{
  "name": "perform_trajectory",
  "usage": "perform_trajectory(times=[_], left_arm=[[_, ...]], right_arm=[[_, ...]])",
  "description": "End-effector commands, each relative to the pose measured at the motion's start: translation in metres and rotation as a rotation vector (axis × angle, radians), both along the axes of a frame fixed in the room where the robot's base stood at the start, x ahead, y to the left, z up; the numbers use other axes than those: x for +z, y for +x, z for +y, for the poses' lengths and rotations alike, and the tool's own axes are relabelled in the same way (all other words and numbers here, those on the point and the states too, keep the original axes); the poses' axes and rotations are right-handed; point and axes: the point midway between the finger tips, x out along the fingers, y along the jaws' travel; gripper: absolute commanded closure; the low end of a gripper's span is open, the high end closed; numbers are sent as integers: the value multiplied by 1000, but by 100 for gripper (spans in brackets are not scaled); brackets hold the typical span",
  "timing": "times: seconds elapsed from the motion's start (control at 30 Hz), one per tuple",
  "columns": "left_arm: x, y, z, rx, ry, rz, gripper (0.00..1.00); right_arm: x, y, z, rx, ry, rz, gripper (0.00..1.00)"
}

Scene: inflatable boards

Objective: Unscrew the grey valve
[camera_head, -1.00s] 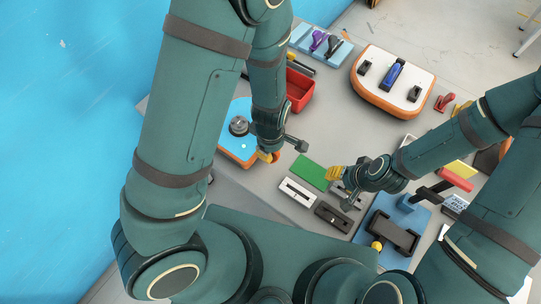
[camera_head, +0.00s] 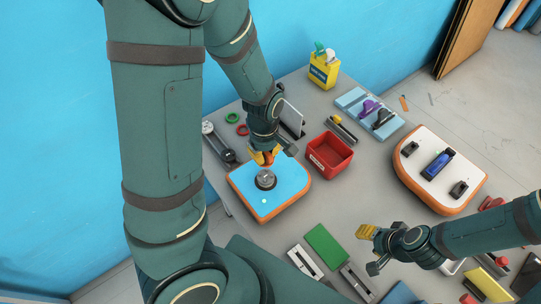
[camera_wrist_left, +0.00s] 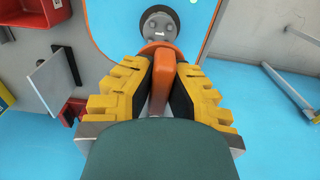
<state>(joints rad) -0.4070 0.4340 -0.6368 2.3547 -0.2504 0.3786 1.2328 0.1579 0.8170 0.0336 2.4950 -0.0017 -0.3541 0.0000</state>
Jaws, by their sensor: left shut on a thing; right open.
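The grey valve (camera_head: 265,179) is a round knob on the blue-topped board with an orange rim (camera_head: 291,192). In the left wrist view the valve (camera_wrist_left: 158,22) is at the top centre. My left gripper (camera_head: 263,158) is just behind the valve, shut on an orange wrench-like tool (camera_wrist_left: 158,85). The tool's head meets the near side of the valve; I cannot tell whether it is seated around it. The gripper's yellow fingers also show in the left wrist view (camera_wrist_left: 158,88). My right gripper (camera_head: 368,241) is open and empty, right of the board and above the table.
A red bin (camera_head: 331,155) stands right of the blue board. A gauge tool (camera_head: 217,141) and green and red rings lie to its left and behind. A white-topped orange board (camera_head: 440,170) is at the right. A green pad (camera_head: 325,245) lies in front.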

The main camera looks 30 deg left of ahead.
Motion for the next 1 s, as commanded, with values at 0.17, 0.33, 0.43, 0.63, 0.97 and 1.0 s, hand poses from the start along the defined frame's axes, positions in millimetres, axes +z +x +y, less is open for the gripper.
perform_trajectory(times=[0.17,0.33,0.43,0.63,0.97,1.0], left_arm=[[0,0,0,-1,1,0,100],[-7,0,0,0,0,0,100],[-14,0,0,0,0,1,100],[-31,0,0,1,0,1,100],[-56,0,-1,0,0,1,100],[-57,0,-1,0,0,1,100]], right_arm=[[0,0,0,0,0,0,53],[-6,0,0,-1,0,-1,53],[-11,0,0,-2,-1,0,53],[-25,-1,0,-5,-1,0,53],[-46,0,1,-5,-5,0,53],[-47,0,1,-6,-5,-1,53]])
